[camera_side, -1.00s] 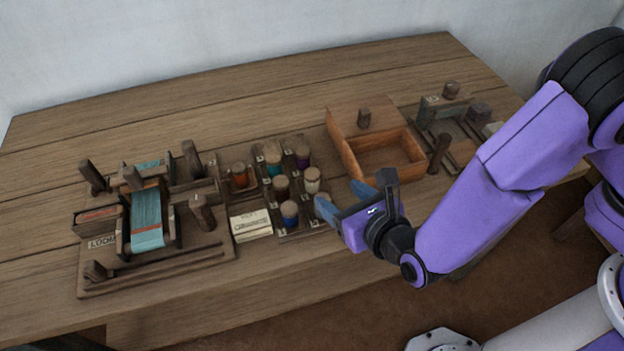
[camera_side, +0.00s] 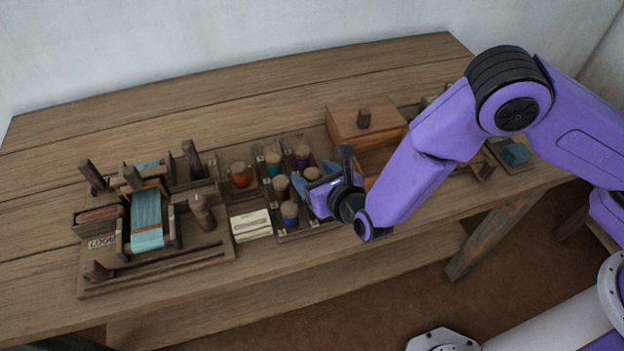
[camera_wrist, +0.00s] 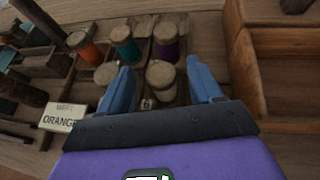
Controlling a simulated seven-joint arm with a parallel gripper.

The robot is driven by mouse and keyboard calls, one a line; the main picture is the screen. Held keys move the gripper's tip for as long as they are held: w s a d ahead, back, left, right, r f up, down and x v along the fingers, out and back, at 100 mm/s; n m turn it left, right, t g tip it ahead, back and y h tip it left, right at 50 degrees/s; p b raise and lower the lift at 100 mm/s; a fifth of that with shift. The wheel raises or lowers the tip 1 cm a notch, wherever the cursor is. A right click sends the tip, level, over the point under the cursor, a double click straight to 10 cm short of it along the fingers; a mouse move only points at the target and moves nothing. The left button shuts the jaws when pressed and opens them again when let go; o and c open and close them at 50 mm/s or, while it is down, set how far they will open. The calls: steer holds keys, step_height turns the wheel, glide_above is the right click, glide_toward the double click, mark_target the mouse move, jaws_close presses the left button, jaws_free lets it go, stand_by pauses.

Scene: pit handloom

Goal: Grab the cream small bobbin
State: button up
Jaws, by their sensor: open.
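The cream small bobbin (camera_wrist: 162,88) stands upright in the rack, with its pale round top showing in the wrist view. It sits between the two blue fingers of my gripper (camera_wrist: 159,66), which are open with a gap on each side. In the side view only its top (camera_side: 312,173) shows clearly; my gripper (camera_side: 318,180) hides the lower part. My fingers are around it at the rack's right side, and I cannot tell how low they reach.
Orange (camera_wrist: 84,48), teal (camera_wrist: 126,46) and purple (camera_wrist: 166,45) bobbins stand behind it. A card reading "ORANGE" (camera_wrist: 64,118) lies left. An open wooden box (camera_wrist: 248,75) stands close on the right. The loom (camera_side: 147,218) is far left.

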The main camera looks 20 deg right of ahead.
steer(key=c, duration=1.1)
steer(key=shift+r, duration=0.1)
